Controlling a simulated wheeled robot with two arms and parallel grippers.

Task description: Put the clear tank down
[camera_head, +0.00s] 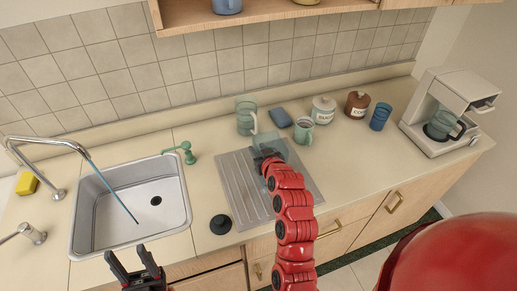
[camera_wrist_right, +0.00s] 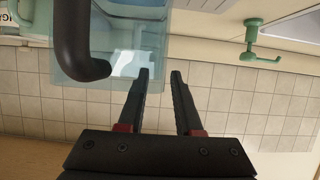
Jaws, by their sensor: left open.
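The clear tank (camera_head: 273,144) is a see-through, pale blue box at the back of the metal drainboard, partly hidden by my right gripper (camera_head: 263,160). In the right wrist view, which is upside down, the tank (camera_wrist_right: 120,43) fills the upper left, with a dark curved handle (camera_wrist_right: 75,45). My right gripper's fingers (camera_wrist_right: 160,75) are apart there, with a gap between the tips. The handle is left of both fingers, not between them. One fingertip overlaps the tank's edge; I cannot tell if they touch. My left gripper (camera_head: 135,265) is open and empty in front of the sink.
The ribbed metal drainboard (camera_head: 238,185) lies right of the sink (camera_head: 130,208). A coffee maker (camera_head: 440,110) stands far right. A black disc (camera_head: 220,224) lies in front.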

